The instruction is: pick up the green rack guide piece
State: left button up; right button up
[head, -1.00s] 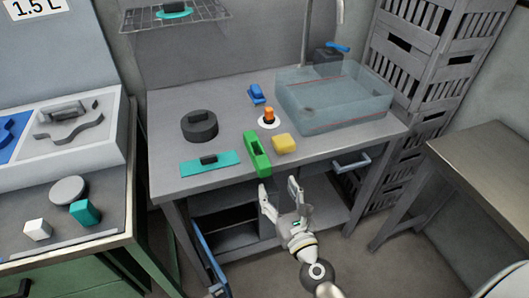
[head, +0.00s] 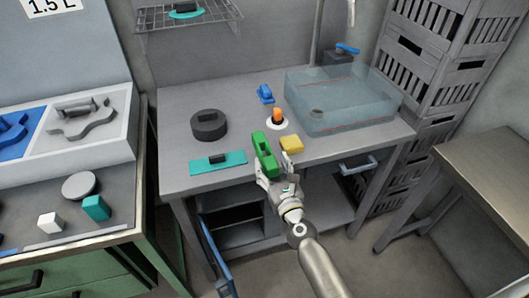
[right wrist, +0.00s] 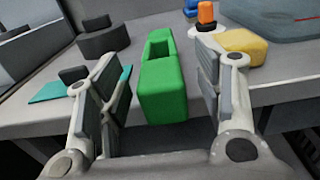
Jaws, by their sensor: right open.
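The green rack guide piece (head: 265,153) lies on the grey table near its front edge, and its near end reaches the edge. It is a long block with a slot in its top. My right gripper (head: 274,170) is at the table's front edge, at the near end of the piece. In the right wrist view the green piece (right wrist: 163,85) stands between the two open fingers (right wrist: 160,95), with a gap on each side. My left gripper is not in view.
A yellow block (head: 291,144) sits close right of the green piece. A teal plate (head: 218,163) and a dark round reel (head: 208,125) are to the left. An orange piece on a white disc (head: 277,122), a blue piece (head: 265,94) and a clear basin (head: 340,105) are behind.

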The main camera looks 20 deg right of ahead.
grip_shut()
dwell(0.4)
jog(key=shift+r, duration=0.1)
